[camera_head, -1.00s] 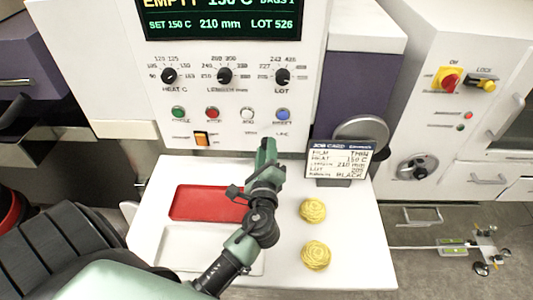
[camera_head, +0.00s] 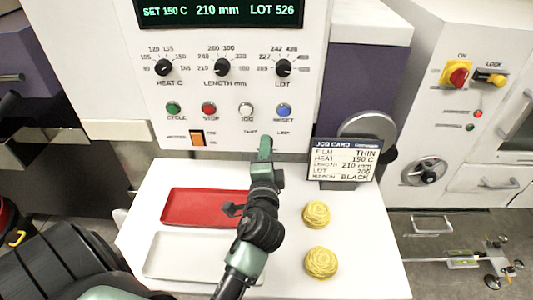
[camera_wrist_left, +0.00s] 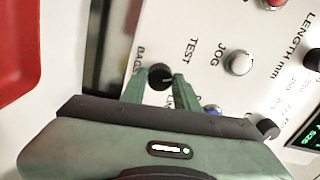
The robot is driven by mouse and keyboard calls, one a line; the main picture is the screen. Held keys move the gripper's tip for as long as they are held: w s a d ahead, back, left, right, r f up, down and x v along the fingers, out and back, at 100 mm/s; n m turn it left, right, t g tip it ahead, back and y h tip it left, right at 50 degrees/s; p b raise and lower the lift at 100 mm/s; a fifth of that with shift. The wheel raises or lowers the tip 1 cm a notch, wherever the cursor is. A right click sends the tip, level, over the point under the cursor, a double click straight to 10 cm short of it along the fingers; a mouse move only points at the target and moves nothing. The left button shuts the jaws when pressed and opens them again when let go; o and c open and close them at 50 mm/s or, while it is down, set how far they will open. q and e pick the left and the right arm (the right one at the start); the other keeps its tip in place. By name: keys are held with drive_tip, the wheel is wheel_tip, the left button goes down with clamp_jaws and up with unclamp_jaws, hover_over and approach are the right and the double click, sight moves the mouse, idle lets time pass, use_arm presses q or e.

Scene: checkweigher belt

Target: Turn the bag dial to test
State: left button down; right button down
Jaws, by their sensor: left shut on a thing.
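The bag dial (camera_wrist_left: 160,77) is a small black knob on the white panel, with the words BAGS and TEST printed near it in the left wrist view. My left gripper (camera_wrist_left: 160,84) has a green finger on either side of the knob and is shut on it. In the head view my left gripper (camera_head: 265,146) reaches the lower panel below the blue reset button, and its fingers hide the dial. I cannot tell which mark the dial points to. My right gripper is not in view.
The jog button (camera_wrist_left: 239,62) and blue reset button (camera_head: 284,110) are close to the dial. Below are a red tray (camera_head: 190,222), a pale tray (camera_head: 185,268), two yellow coils (camera_head: 316,214) and a job card (camera_head: 343,160).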

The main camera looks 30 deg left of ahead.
use_arm(q)
drive_tip(key=shift+f+n, duration=0.1)
drive_tip(key=shift+n, duration=0.4)
drive_tip(key=c, duration=1.1)
unclamp_jaws()
drive_tip(key=shift+o, duration=0.2)
